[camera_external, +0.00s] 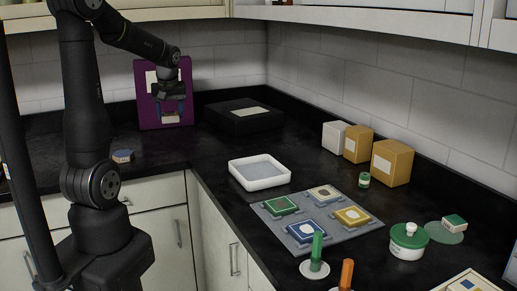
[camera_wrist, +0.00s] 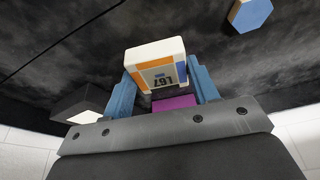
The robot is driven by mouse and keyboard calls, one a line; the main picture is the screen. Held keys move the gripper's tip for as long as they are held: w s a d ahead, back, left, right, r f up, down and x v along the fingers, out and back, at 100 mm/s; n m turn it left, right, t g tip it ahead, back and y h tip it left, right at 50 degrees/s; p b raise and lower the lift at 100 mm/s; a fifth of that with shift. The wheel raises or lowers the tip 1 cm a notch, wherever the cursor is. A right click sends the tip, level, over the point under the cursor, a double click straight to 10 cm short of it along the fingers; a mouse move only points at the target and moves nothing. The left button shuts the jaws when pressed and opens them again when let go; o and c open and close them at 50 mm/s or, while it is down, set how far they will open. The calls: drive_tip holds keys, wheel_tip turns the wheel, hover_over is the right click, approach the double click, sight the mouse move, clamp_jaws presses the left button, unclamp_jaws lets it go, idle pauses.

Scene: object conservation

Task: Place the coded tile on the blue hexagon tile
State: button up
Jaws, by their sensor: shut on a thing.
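My gripper (camera_wrist: 162,70) has blue fingers and is shut on the coded tile (camera_wrist: 155,57), a white block with orange and blue edging and a printed code, upside down in the wrist view. In the external view my gripper (camera_external: 169,110) hangs above the back counter, in front of a purple panel; the tile is too small to make out clearly there. The blue hexagon tile (camera_external: 122,156) lies on the dark counter, left of and below my gripper in the external view. It also shows at the upper right of the wrist view (camera_wrist: 250,14), apart from the held tile.
The purple panel (camera_external: 146,118) stands against the wall. A black box (camera_external: 240,123) lies to its right. A white tray (camera_external: 262,184), a grey board with coloured tiles (camera_external: 288,228) and several boxes and jars occupy the right counter. Bare counter surrounds the hexagon.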

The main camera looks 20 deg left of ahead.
drive_tip(key=s+a+f+n, duration=0.1)
drive_tip(key=s+a+n, duration=0.1)
drive_tip(key=s+a, duration=0.45)
hover_over(138, 134)
drive_tip(key=f, duration=0.4)
drive_tip(key=d+f, duration=0.1)
drive_tip(key=f, duration=0.1)
drive_tip(key=shift+s+f, duration=0.25)
drive_tip(key=shift+f, duration=0.15)
drive_tip(key=shift+a+f, duration=0.15)
drive_tip(key=shift+f, duration=1.95)
drive_tip(key=shift+f, duration=0.15)
drive_tip(key=o, duration=1.1)
